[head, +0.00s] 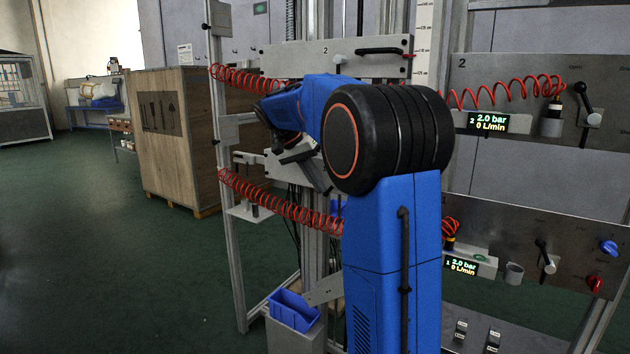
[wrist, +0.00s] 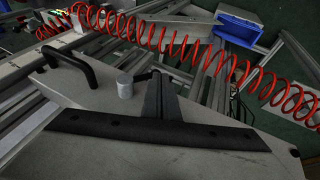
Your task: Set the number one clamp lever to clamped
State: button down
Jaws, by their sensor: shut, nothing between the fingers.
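My gripper (wrist: 158,78) shows in the wrist view with its dark fingers shut and empty, above a grey plate (wrist: 85,95). A grey round post (wrist: 125,86) stands on this plate just left of the fingertips. A short dark piece beside it looks like a lever arm, partly hidden by the fingers; I cannot tell its setting or whether I touch it. In the head view my arm hides most of the gripper and this plate. A black lever (head: 545,256) stands on the lower right panel, beside display 1. No clamp marking is legible.
A black bar handle (wrist: 68,65) rises from the plate. A red coiled hose (wrist: 180,40) hangs close beyond the fingers. A blue bin (head: 293,309) sits low on a stand. The upper plate (head: 290,62) is marked 2. Open green floor lies to the left.

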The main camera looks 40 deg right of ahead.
jog(key=shift+s+d+f+g+h, duration=0.1)
jog(key=shift+s+f+g, duration=0.15)
jog(key=shift+f, duration=0.25)
jog(key=shift+s+d+f+g+h, duration=0.1)
jog(key=shift+s+f+g, duration=0.1)
jog(key=shift+f, duration=0.3)
jog(key=shift+s+d+f+g+h, duration=0.1)
jog(key=shift+s+f+g, duration=0.15)
jog(key=shift+f, duration=0.25)
dwell(0.6)
jog(key=v, duration=1.7)
jog(key=shift+a, duration=0.15)
jog(key=shift+r, duration=0.1)
